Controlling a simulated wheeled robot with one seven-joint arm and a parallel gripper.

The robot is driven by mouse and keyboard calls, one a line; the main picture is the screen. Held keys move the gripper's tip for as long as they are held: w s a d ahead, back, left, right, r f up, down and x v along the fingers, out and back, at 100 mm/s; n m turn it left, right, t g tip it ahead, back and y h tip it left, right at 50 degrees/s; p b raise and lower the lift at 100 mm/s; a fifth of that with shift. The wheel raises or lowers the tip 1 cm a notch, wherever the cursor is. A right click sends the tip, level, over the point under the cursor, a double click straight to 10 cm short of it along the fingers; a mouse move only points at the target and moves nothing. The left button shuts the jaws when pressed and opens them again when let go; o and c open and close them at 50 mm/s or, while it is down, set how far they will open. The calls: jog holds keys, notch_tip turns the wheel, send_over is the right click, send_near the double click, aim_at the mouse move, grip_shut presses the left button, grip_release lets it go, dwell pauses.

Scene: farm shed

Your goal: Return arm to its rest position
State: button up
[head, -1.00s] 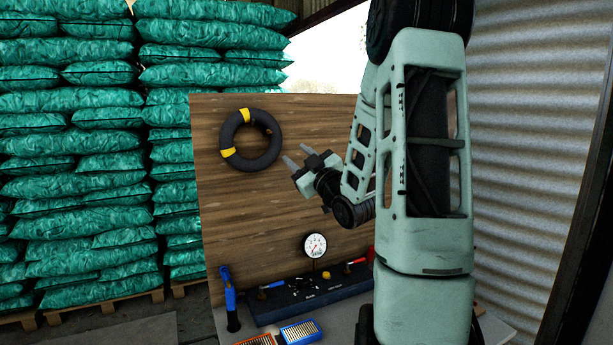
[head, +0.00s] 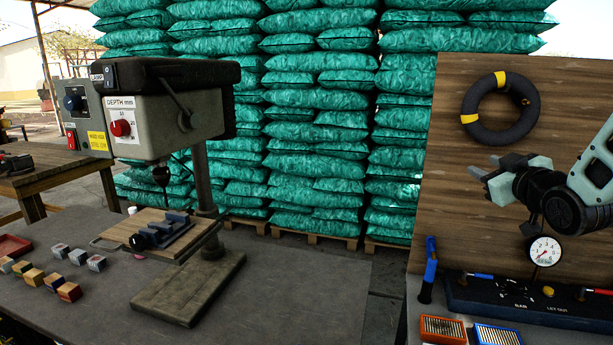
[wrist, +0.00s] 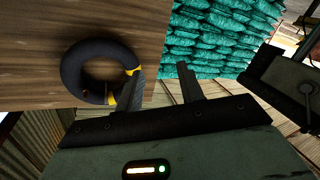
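My gripper (head: 482,168) is at the right of the head view, in front of a wooden board and below a black ring with yellow bands. It points left, with its two fingers apart and nothing between them. In the wrist view the fingers of my gripper (wrist: 158,88) are also spread, with an empty gap. The black ring (head: 472,105) hangs on a peg on the board. In the wrist view the ring (wrist: 72,78) lies behind the left finger; I cannot tell whether they touch. Most of my arm is cut off at the right edge.
A drill press (head: 165,118) stands on the grey bench (head: 300,285) at left, with several small blocks beside it. A dial gauge (head: 544,251), a blue-handled tool (head: 429,272) and a dark tool rack (head: 530,310) are below my gripper. Stacked green sacks (head: 310,130) fill the back.

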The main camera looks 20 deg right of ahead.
jog(key=s+a+f+n+g+y, duration=0.1)
jog(key=a+f+g+y, duration=0.3)
jog(key=a, duration=0.8)
jog(key=s+a+f+n+g+y, duration=0.15)
jog(key=a+f+g, duration=0.4)
jog(key=a, duration=0.75)
jog(key=s+a+f+n+g, duration=0.1)
jog(key=s+a+g, duration=0.1)
jog(key=s+a, duration=0.2)
jog(key=s+a+f+g+h, duration=0.1)
jog(key=s+a+f+g, duration=0.1)
jog(key=s, duration=0.9)
jog(key=s+a+f+n+g, duration=0.1)
jog(key=s+a+f+g, duration=0.1)
jog(key=s+a, duration=0.4)
jog(key=shift+s+a+n+g, duration=0.4)
jog(key=shift+s+g, duration=0.25)
jog(key=shift+s, duration=0.1)
